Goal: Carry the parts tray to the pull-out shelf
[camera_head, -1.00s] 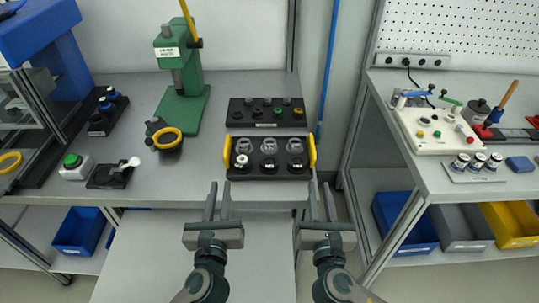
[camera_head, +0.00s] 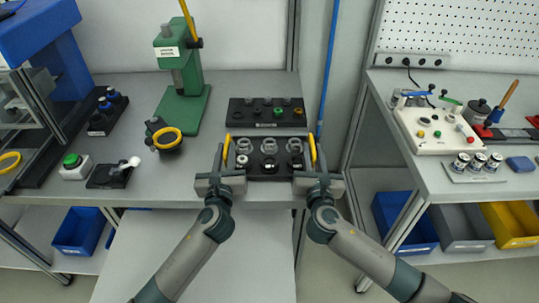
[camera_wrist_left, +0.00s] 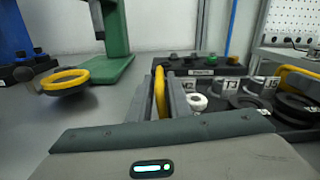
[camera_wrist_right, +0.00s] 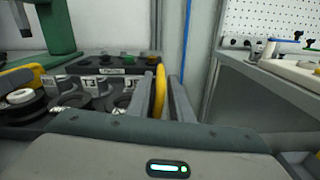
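A pale flat surface (camera_head: 200,265), which looks like the pull-out shelf, lies lower in front of the bench, partly behind my arms.
A dark rack with several knobs (camera_head: 265,112) stands just behind the tray. A green press (camera_head: 182,85) and a yellow-ringed holder (camera_head: 166,138) stand to the left. A second bench (camera_head: 440,185) is on the right across a gap, with coloured bins (camera_head: 405,222) below.

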